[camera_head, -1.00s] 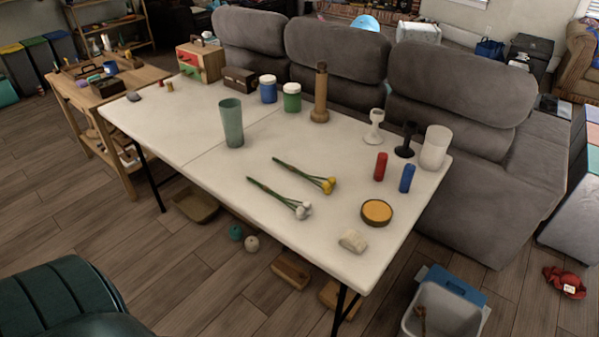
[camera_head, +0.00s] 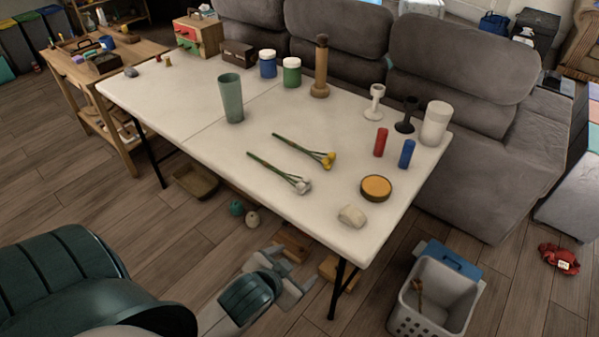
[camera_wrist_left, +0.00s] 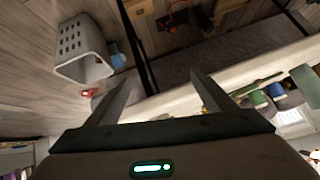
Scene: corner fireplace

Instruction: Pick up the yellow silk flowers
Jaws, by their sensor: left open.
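The yellow silk flowers (camera_head: 328,160) lie flat on the white folding table (camera_head: 190,115) in the head view. Their green stems point to the upper left. White silk flowers (camera_head: 302,186) with similar stems lie just in front of them. My left gripper (camera_head: 288,268) is open and empty, off the table's front edge and nearer to me than both bunches. In the left wrist view its two fingers (camera_wrist_left: 160,80) stand apart, with the table edge beyond them. The flowers are hard to make out there. My right gripper is not in view.
A green vase (camera_head: 231,98) stands left of the flowers. A round yellow-topped tin (camera_head: 376,188), a pale stone-like block (camera_head: 351,216), red (camera_head: 380,142) and blue (camera_head: 406,153) cylinders are to the right. A grey basket (camera_head: 440,297) is on the floor. The table's left half is mostly clear.

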